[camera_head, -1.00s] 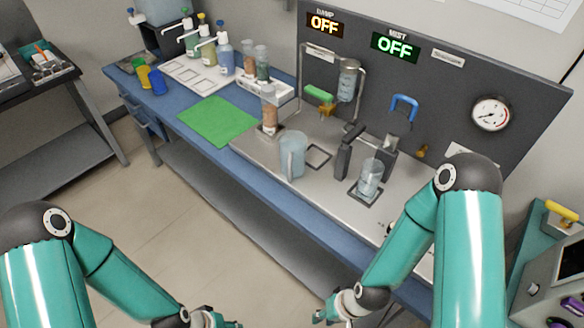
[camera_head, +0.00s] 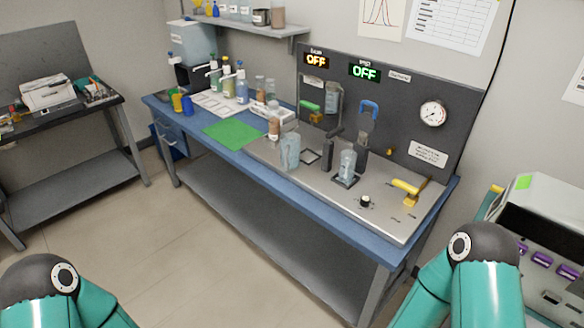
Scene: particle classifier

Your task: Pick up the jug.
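The jug (camera_head: 290,151) is a translucent pale blue vessel. It stands upright on the metal worktop near the front edge, to the right of the green mat (camera_head: 231,135) and left of a square outline on the plate. Nothing touches it. Parts of both my arms show at the bottom left and bottom right corners. Both my grippers are below the frame, so their state is hidden.
A clear beaker (camera_head: 347,165) stands on a dark square base right of the jug. A brown-filled cylinder (camera_head: 274,125) stands just behind the jug's left side. The back panel (camera_head: 400,143) carries valves and a gauge. A yellow handle (camera_head: 408,187) is at right.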

